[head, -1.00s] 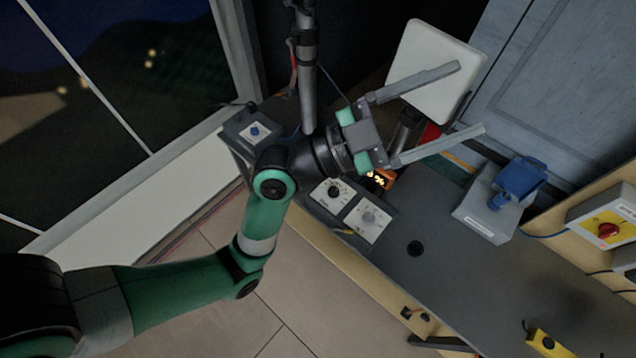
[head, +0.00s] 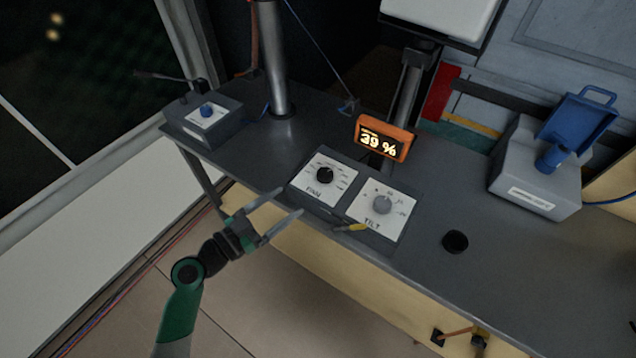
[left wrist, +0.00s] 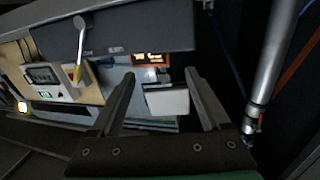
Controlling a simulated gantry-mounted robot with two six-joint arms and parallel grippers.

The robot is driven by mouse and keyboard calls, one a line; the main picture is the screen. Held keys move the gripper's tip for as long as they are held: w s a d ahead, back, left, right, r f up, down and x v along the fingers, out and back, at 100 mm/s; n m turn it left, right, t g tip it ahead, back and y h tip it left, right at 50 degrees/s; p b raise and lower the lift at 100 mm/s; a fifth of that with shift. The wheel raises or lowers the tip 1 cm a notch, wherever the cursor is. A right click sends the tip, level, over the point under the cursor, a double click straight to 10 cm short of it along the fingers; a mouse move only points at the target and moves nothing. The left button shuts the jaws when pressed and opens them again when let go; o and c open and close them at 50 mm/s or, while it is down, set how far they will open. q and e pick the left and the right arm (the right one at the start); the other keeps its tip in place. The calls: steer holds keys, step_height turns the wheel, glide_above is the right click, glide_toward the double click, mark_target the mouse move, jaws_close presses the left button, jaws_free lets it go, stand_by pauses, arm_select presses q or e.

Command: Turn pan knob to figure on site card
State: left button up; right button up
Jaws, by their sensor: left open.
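The pan knob (head: 325,175) is a round black knob on a white plate marked with a scale, on the left of a dark console. My left gripper (head: 290,201) is open and empty just off the front edge of the desk, near the console's left front corner, apart from the knob. In the left wrist view the two fingers (left wrist: 160,86) stand apart with nothing between them. An orange display (head: 385,139) behind the console reads 39 %. I cannot make out a site card. My right gripper is not in view.
A grey tilt knob (head: 382,205) sits right of the pan knob. A small yellow item (head: 351,228) is at the console's front edge. A metal pole (head: 272,65) and a blue-knobbed box (head: 207,111) stand left.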

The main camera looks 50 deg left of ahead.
mark_target(319, 177)
arm_select(q)
steer(key=w, duration=1.1)
steer(key=shift+w+d+b, duration=0.2)
steer(key=shift+b, duration=0.1)
jaws_close()
